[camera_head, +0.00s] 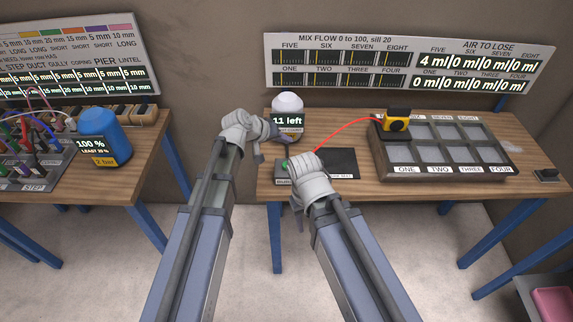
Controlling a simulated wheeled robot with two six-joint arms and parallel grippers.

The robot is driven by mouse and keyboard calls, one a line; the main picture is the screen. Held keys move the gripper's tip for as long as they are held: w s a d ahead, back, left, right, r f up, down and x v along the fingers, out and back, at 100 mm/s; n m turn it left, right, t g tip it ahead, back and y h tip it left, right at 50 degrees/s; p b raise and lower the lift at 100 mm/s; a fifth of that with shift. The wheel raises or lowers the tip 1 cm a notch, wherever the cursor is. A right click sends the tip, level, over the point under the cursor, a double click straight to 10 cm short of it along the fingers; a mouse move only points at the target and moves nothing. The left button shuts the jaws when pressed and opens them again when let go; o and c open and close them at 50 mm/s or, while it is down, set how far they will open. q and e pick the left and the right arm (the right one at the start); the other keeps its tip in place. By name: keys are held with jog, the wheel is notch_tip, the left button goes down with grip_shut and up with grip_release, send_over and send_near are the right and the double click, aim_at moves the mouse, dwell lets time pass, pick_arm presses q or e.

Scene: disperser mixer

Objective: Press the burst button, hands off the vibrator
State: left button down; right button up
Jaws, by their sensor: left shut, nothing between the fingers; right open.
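A small box with a green button (284,163) sits at the front left of the right table, its label partly hidden. My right gripper (293,172) is over this box, close to the button; its fingers are hard to make out, and contact cannot be told. My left gripper (272,132) is shut and empty, in front of the white round-topped bottle (288,104) whose display reads "11 left". A yellow and black device (397,124), which looks like the vibrator, sits at the tray's back left corner with a red cable. Neither gripper is at it.
A grey tray (383,160) with several compartments labelled ONE to EIGHT stands on the right table. A dark pad (342,160) lies left of it. Display boards (405,62) stand behind. A blue bottle (103,135) reading 100 % stands on the left table. A gap separates the tables.

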aim_at(285, 166)
pick_arm(q)
jog(key=shift+f+b, duration=4.2)
jog(key=shift+f, duration=0.15)
jog(key=shift+f, duration=0.1)
jog(key=shift+f+b, duration=0.25)
jog(key=shift+b, duration=0.1)
jog(key=shift+f+b, duration=0.6)
jog(key=shift+r, duration=0.1)
jog(key=shift+r+p, duration=0.9)
jog(key=shift+p, duration=0.1)
notch_tip(285, 166, up, 5)
jog(key=p, duration=0.5)
jog(key=shift+r, duration=0.1)
